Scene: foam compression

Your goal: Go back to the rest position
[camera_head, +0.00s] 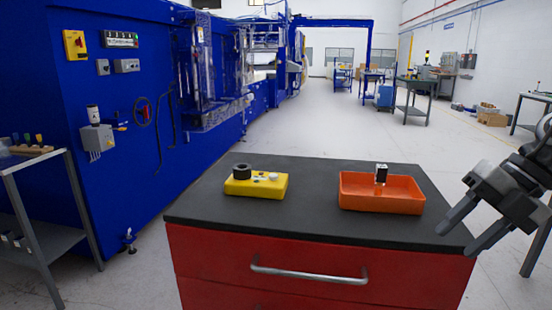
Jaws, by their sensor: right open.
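My right gripper (456,232) is at the right edge of the head view, beside the right end of the cabinet top. Its two dark fingers are spread apart and nothing shows between them. My left gripper does not show. A red cabinet (210,262) with a dark top stands in front of me. On its top lies a yellow block (240,188) with a black ring (242,171) and small light parts on it. To its right is an orange tray (382,203) with a small black and white item (381,173) standing in it.
A large blue machine (90,150) fills the left side. A grey metal cart (40,240) stands at the lower left. Workbenches (418,84) and boxes (490,118) stand farther back on the right. The floor (310,125) behind the cabinet is clear.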

